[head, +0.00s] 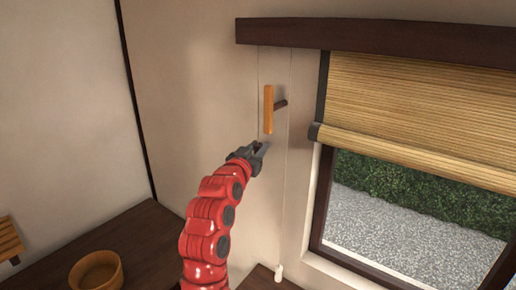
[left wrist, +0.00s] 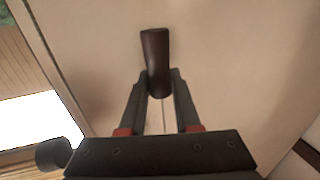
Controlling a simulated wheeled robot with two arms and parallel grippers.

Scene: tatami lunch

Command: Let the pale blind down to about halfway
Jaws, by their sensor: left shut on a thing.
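The pale slatted blind (head: 420,95) hangs from a dark beam at the right in the head view. Its lower edge covers the upper part of the window, with hedge and gravel showing below. Thin cords run down the wall left of it. In the left wrist view the gripper (left wrist: 160,78) is shut on a dark brown cord pull (left wrist: 155,60). My right gripper is out of view.
The dark beam (head: 370,37) runs above the blind. A white cord end (head: 278,273) hangs low by the window frame. A wooden bowl (head: 97,270) stands on the dark surface at lower left. The wall left of my arm is bare.

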